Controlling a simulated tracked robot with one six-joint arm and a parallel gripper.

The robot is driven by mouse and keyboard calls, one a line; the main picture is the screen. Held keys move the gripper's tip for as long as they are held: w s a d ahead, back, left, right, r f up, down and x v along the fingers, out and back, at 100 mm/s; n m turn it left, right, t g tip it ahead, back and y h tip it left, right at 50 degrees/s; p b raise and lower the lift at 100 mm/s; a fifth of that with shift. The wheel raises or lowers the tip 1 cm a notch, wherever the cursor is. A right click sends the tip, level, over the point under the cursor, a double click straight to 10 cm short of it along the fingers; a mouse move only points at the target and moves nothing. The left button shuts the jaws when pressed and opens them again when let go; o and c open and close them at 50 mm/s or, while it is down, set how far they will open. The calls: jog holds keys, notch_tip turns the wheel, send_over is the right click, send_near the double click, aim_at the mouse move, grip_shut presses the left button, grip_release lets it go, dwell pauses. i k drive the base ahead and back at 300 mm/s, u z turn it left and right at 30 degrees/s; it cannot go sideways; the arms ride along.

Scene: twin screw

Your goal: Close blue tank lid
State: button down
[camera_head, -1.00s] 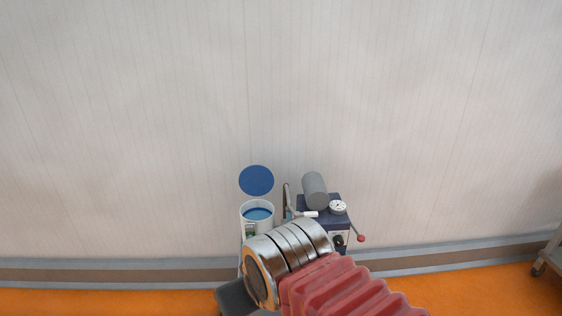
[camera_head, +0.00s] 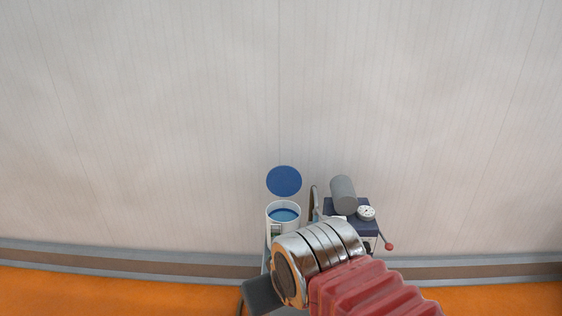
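The blue tank lid (camera_head: 284,181) is a round blue disc standing upright, open, above the back of the tank. The white tank (camera_head: 283,210) is below it, and blue shows inside its open top. My arm, with metal rings and a red ribbed sleeve, is in front of the tank and hides its lower part. The fingers of my gripper cannot be made out; they are hidden or out of sight behind the arm's end.
To the right of the tank stands a dark blue machine (camera_head: 347,206) with a grey cylinder (camera_head: 343,194), a white dial (camera_head: 366,212) and a red-knobbed lever (camera_head: 389,246). A pale wall (camera_head: 150,120) is close behind. The orange floor (camera_head: 100,291) is clear at left.

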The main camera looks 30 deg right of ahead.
aim_at(283, 181)
jog(key=i, duration=0.9)
jog(key=z, duration=0.05)
